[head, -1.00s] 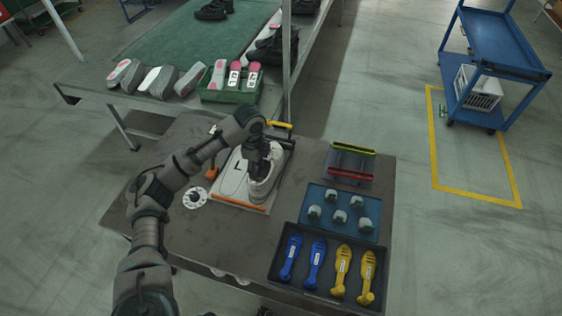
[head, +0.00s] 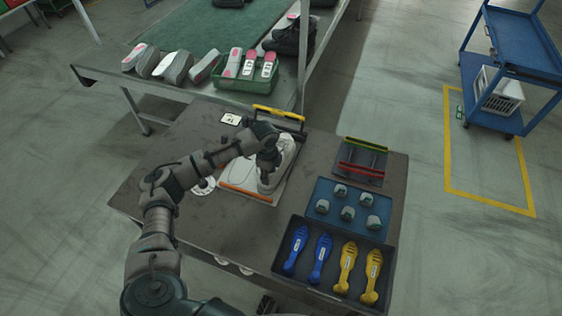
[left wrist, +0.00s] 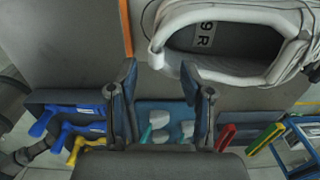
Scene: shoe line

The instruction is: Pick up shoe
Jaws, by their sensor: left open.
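A white shoe (head: 287,150) sits on a white board with an orange bar (head: 245,193) along its front edge, on the dark work table. My left gripper (head: 268,172) is at the shoe and hides part of it. In the left wrist view the grey-white shoe (left wrist: 282,78) fills the upper right, with its opening and a label reading "9 R" inside. The left gripper's two fingers (left wrist: 160,82) are spread apart with nothing between them. One fingertip is close to the shoe's rim; whether it touches, I cannot tell.
A tray with blue and yellow tools (head: 283,287), a blue tray with several grey pieces (head: 318,190) and a rack with red and green bars (head: 362,162) fill the table's right side. A green bin of soles (head: 232,86) stands behind. A blue cart (head: 520,55) is far right.

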